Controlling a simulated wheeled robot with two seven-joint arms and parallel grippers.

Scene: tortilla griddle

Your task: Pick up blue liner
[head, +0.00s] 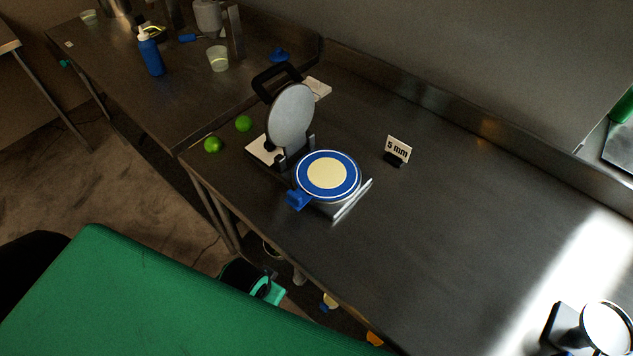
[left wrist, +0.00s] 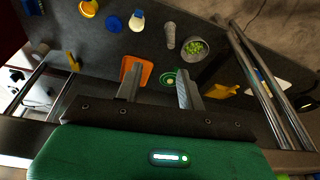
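The blue liner (head: 351,187) is a round blue sheet with a white ring, lying flat on the lower plate of an open press (head: 345,209). A cream disc (head: 327,173) covers its middle, and a blue tab (head: 297,200) sticks out at its front left edge. The press's round grey upper plate (head: 291,115) stands raised behind it. My left gripper (left wrist: 156,82) shows in the left wrist view with its two fingers apart and nothing between them. I cannot make out the liner in that view. Neither gripper shows in the head view.
A "5 mm" sign (head: 398,150) stands right of the press. Two green balls (head: 243,124) lie left of it. A blue bottle (head: 151,53) and a cup (head: 218,59) stand farther back. The steel counter's front middle is clear. An orange square (left wrist: 136,72) shows beyond my left fingers.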

